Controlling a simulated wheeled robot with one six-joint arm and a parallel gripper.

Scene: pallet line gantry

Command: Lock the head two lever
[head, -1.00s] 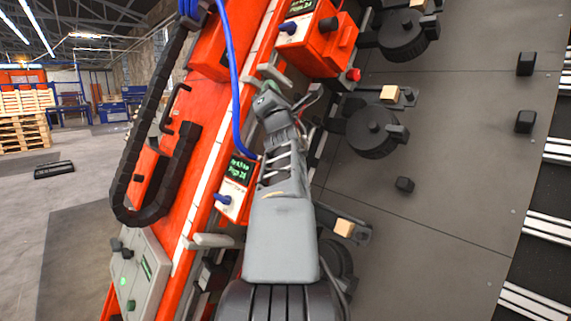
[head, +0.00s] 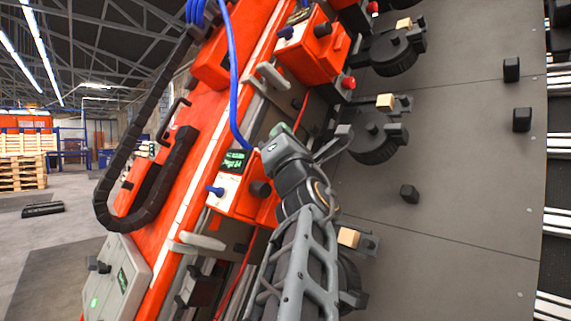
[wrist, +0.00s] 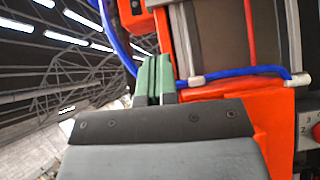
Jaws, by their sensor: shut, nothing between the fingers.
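In the head view, a pale grey lever (head: 272,77) sticks out beside the upper orange head unit (head: 312,52). A second pale grey lever (head: 203,241) is below the lower orange head unit (head: 237,190). I cannot tell from any label which one is head two. My gripper (head: 282,131) is between the two levers, above the lower unit's display, apart from both levers and partly hidden by my wrist. In the wrist view its green fingers (wrist: 153,78) are together and empty. No lever shows clearly there.
A blue hose (head: 234,90) runs down close to my gripper, and it crosses the wrist view (wrist: 235,73). A black cable chain (head: 115,180) hangs at left. Black rollers (head: 376,145) and wooden blocks (head: 385,101) line the right side. A grey control box (head: 117,275) is lower left.

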